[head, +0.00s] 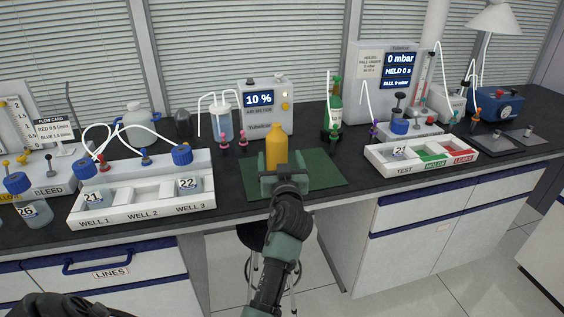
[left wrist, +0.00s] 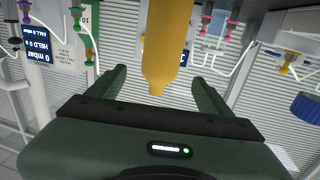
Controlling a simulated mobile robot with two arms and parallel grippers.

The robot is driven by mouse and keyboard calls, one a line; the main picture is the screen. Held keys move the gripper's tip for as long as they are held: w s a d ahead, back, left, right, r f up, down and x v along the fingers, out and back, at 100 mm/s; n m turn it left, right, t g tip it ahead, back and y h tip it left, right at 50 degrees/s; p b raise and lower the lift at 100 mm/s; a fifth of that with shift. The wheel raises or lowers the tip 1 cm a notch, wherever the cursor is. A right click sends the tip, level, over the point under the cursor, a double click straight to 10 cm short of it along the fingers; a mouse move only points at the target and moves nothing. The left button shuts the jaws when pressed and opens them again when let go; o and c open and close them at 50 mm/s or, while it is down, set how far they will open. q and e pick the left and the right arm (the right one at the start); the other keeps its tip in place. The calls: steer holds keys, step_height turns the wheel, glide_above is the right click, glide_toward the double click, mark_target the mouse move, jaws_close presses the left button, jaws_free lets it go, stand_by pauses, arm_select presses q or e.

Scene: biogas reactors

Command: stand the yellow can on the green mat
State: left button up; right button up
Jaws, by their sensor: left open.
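The yellow can (head: 276,145) is upright over the green mat (head: 325,176), at the mat's left half. Its foot is hidden behind my gripper in the head view, so I cannot see its contact with the mat. My left gripper (head: 284,178) is at the near side of the can, above the mat. In the left wrist view, which is upside down, the can (left wrist: 164,45) shows with its neck down between the two open fingers (left wrist: 158,85), with a gap on each side. My right gripper is not in view.
A white tray with wells (head: 145,213) stands left of the mat; a tray with coloured compartments (head: 420,158) stands right. Behind are the air meter (head: 266,115), a green bottle (head: 334,112) and pink-topped fittings (head: 224,141). The mat's right part is bare.

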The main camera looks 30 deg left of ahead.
arm_select(q)
steer(key=s+d+f+m+t+h, duration=0.2)
steer(key=d+f+m+h, duration=0.45)
steer(key=d+f, duration=0.55)
steer(key=s+d+f+m+g+h, duration=0.15)
steer(key=s+f, duration=0.25)
steer(key=f, duration=0.6)
steer(key=s+d+f+g+h, duration=0.2)
steer(key=s+d+f, duration=0.15)
steer(key=f, duration=0.65)
steer(key=s+d+f+m+g+h, duration=0.15)
steer(key=s+f, duration=0.25)
steer(key=f, duration=0.5)
steer(key=s+f+g, duration=0.6)
steer(key=s+f, duration=1.1)
steer(key=s, duration=0.2)
steer(key=s+a+f+g, duration=0.1)
steer(key=s+f+g, duration=0.1)
steer(key=s, duration=0.9)
steer(key=s+a+f+g, duration=0.1)
steer(key=s+f, duration=0.4)
steer(key=s, duration=0.7)
steer(key=shift+f+m+g+p, duration=0.2)
steer(key=shift+m+g+p, duration=0.15)
steer(key=shift+g, duration=0.15)
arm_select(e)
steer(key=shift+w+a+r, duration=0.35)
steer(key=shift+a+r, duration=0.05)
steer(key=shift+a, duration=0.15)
